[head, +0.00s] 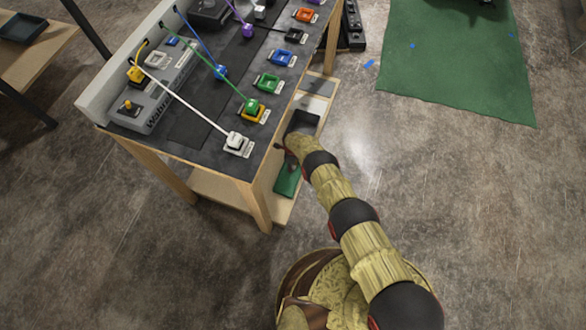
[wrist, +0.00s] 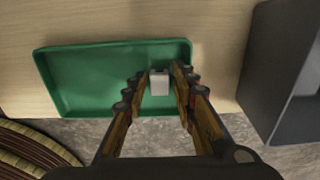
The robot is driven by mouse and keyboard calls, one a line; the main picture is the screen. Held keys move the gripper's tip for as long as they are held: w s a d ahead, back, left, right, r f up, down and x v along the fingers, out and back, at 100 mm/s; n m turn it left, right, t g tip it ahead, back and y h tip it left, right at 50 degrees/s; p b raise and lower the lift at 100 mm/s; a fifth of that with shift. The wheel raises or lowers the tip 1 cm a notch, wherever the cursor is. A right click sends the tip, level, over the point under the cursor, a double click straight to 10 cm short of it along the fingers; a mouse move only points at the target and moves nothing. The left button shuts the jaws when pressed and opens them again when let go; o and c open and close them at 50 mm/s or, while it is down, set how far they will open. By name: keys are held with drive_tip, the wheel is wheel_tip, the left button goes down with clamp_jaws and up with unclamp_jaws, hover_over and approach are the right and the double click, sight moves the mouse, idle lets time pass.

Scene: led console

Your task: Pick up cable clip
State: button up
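In the wrist view a small pale grey block (wrist: 159,82), which looks like the cable clip, is at the right part of a green tray (wrist: 85,75). My gripper (wrist: 159,76) has its two fingers apart, one on each side of the clip. I cannot tell whether either finger touches it. In the head view the green tray (head: 287,181) shows partly on the low shelf under the console table. There my arm reaches to the shelf, and the gripper and clip are hidden.
A dark bin (wrist: 272,70) stands right of the tray; it also shows in the head view (head: 303,121). The table (head: 205,120) with plugs and cables overhangs the wooden shelf (head: 219,188). A table leg (head: 257,208) stands near the tray. Open floor lies to the right.

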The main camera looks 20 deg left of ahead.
drive_tip(key=shift+c, duration=0.2)
drive_tip(key=c, duration=0.4)
drive_tip(key=shift+c, duration=0.5)
wheel_tip(320, 180, up, 9)
drive_tip(key=p, duration=0.4)
drive_tip(key=shift+f+p, duration=0.1)
drive_tip(key=shift+p, duration=0.25)
drive_tip(key=shift+r, duration=0.6)
